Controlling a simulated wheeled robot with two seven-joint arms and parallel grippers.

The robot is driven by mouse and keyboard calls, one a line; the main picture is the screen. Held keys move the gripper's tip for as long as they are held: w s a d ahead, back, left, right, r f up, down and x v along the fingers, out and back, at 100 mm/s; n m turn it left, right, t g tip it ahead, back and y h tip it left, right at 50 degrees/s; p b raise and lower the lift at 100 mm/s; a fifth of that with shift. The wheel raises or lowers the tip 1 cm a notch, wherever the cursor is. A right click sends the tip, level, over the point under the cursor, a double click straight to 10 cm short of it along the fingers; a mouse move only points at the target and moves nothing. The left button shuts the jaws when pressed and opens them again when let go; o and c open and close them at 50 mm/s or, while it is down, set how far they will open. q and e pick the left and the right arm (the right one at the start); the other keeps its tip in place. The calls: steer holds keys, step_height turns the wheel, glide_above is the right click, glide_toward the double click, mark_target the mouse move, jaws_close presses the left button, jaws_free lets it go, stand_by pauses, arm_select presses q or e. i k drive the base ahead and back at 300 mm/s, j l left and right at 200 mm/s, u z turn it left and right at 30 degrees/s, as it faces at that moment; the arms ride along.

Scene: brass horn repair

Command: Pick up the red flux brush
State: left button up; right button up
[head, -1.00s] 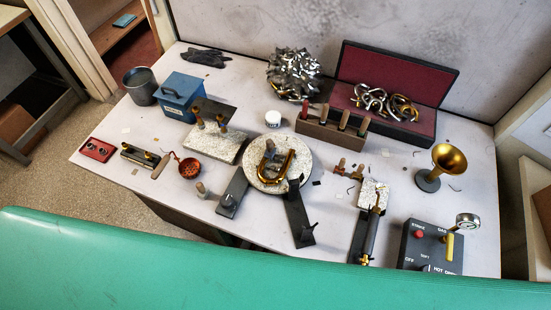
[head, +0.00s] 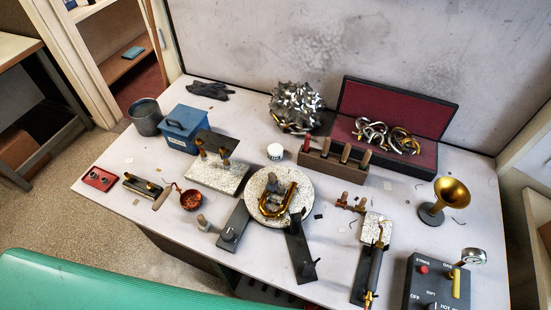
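A wooden block holder (head: 333,166) stands toward the back middle of the bench, in front of the red-lined case. Several handled tools stand in it. The leftmost has a red handle (head: 306,145) and looks like the red flux brush; its bristle end is hidden in the holder. The others have tan or brown handles with dark or green parts (head: 346,153). Neither of my grippers shows in the head view.
A small white jar (head: 276,151) stands left of the holder. A round speckled turntable (head: 262,215) with a brass U-tube is in front. The dark case (head: 420,152) holds metal tubes. A torch (head: 374,270), brass funnel (head: 449,196) and control box (head: 428,285) are at right.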

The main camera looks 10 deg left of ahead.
mark_target(308, 137)
steer(key=k+j+z, duration=0.2)
steer(key=z, duration=0.25)
steer(key=k+j+z, duration=0.15)
steer(key=k+z, duration=0.15)
steer(key=z, duration=0.15)
